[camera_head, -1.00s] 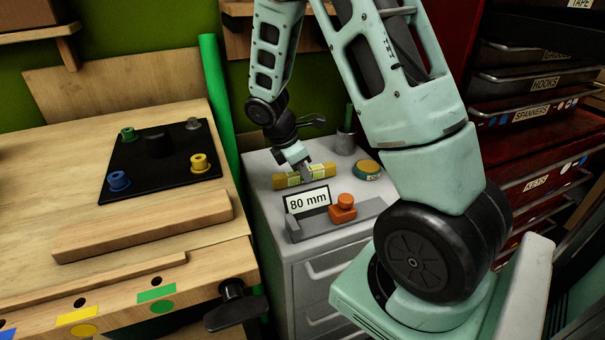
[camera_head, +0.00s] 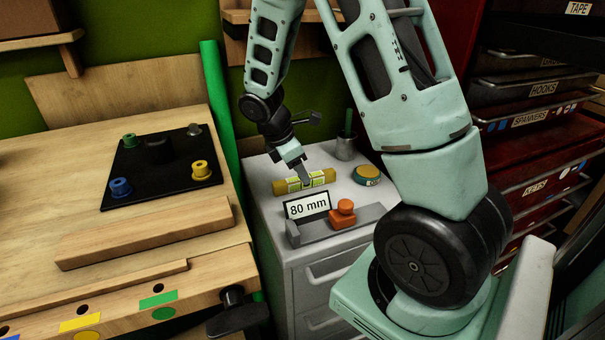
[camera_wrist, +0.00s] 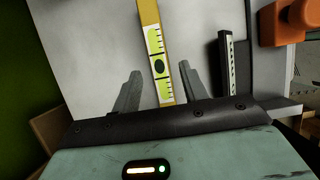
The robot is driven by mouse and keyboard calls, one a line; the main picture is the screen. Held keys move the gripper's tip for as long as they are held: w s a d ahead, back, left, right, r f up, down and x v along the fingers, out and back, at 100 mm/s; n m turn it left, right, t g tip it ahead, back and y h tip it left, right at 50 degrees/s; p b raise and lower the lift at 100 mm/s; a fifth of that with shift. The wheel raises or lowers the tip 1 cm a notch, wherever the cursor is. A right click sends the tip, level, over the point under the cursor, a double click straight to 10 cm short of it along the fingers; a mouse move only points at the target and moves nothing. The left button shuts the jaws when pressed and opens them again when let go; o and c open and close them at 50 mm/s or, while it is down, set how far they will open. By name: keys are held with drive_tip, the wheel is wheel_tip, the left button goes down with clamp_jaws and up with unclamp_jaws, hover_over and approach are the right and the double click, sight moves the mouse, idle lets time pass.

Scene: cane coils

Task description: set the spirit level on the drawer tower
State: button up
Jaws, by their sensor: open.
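The spirit level (camera_head: 291,187) is a yellow bar with pale, marked windows. It lies flat on the light grey top of the drawer tower (camera_head: 262,176), behind the 80 mm card. My gripper (camera_head: 305,182) points down at the level's middle. In the wrist view my gripper (camera_wrist: 160,88) is open, with one finger on each side of the level (camera_wrist: 149,12) and visible gaps between. The level's near end is hidden by my gripper body in that view.
On the tower are the 80 mm card (camera_head: 307,205), an orange-knobbed grey fixture (camera_head: 343,212), a round yellow-topped tin (camera_head: 366,175) and a grey cup (camera_head: 345,149). A wooden bench (camera_head: 75,175) stands left, a red drawer cabinet (camera_head: 535,150) right.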

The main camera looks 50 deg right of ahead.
drive_tip(key=p+v, duration=0.1)
drive_tip(key=v, duration=0.8)
drive_tip(key=shift+p, duration=0.35)
drive_tip(key=shift+r, duration=0.1)
